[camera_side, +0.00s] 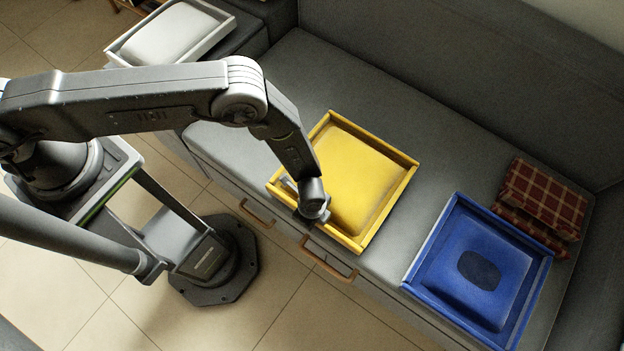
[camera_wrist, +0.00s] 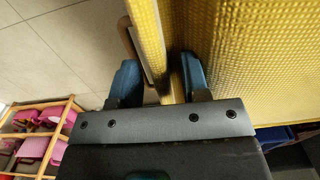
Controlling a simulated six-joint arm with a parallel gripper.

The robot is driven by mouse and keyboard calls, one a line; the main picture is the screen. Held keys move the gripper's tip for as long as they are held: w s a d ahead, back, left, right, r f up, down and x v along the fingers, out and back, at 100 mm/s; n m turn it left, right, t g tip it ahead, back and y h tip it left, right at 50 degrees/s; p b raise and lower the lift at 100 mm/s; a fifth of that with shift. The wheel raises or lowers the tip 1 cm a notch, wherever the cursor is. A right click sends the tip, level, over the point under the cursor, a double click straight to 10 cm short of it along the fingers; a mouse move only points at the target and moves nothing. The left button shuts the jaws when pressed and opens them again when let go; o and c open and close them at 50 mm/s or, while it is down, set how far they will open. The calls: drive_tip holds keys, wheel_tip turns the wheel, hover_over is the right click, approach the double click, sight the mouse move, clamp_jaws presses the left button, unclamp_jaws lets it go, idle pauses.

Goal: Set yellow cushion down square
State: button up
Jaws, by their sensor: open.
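The yellow cushion (camera_side: 357,178) lies inside a square yellow tray (camera_side: 393,204) on the grey bench seat. From this view it looks roughly in line with the tray walls. My gripper (camera_side: 313,211) is at the tray's near left wall. In the wrist view, my gripper's blue fingertips (camera_wrist: 159,80) are apart, with the thin yellow tray wall (camera_wrist: 147,35) between them. Whether either finger touches the wall I cannot tell. The woven yellow cushion (camera_wrist: 245,60) fills the right of that view, beside the right finger. My wrist hides the tray's near left part in the side view.
A blue tray (camera_side: 544,285) with a blue cushion (camera_side: 485,262) sits to the right. A folded red plaid cloth (camera_side: 545,197) lies behind it. A white tray (camera_side: 218,38) holds a white cushion (camera_side: 172,36) at upper left. Wooden handles (camera_side: 328,258) stick out from the bench front.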

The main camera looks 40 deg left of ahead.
drive_tip(key=shift+r, duration=0.15)
wheel_tip(320, 180, up, 12)
idle(0.5)
drive_tip(key=w+a+r+n+t, duration=0.1)
drive_tip(key=w+a+r+n, duration=0.2)
drive_tip(key=r, duration=0.7)
drive_tip(key=w+a+r+n+t+h, duration=0.1)
drive_tip(key=w+a+r+n, duration=0.2)
drive_tip(key=r, duration=0.6)
drive_tip(key=w+a+r+n, duration=0.2)
drive_tip(key=w+a+r, duration=0.15)
drive_tip(key=r, duration=0.65)
drive_tip(key=s+a+r+n+t+y, duration=0.1)
drive_tip(key=s+a+r+n+t, duration=0.2)
drive_tip(key=s+a+r+n, duration=0.7)
drive_tip(key=s+a+r, duration=0.6)
drive_tip(key=a+r, duration=0.1)
drive_tip(key=shift+s+a+r+t, duration=0.15)
drive_tip(key=shift+t, duration=0.15)
